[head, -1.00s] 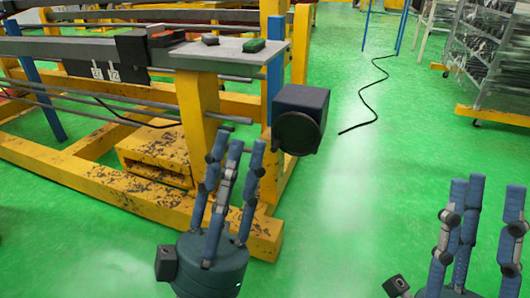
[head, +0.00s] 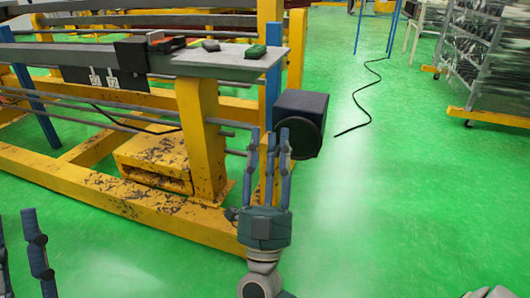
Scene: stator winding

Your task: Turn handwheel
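A black box-shaped unit (head: 307,101) is mounted at the right end of the yellow frame. A dark round disc (head: 308,139) on its front face looks like the handwheel; its left part is hidden behind my fingers. My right gripper (head: 270,137) stands upright in front of it, with its straight fingers apart and nothing between them. Its rightmost finger overlaps the disc in the picture; I cannot tell whether they touch. My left gripper (head: 14,216) is at the left edge, partly cut off, with its visible fingers straight and apart.
The yellow frame (head: 130,205) with steel bars fills the left side. A grey plate (head: 228,64) on its post carries a green block (head: 256,51) and other small parts. A black cable (head: 357,102) lies on the green floor, which is open to the right. A rack (head: 490,60) stands far right.

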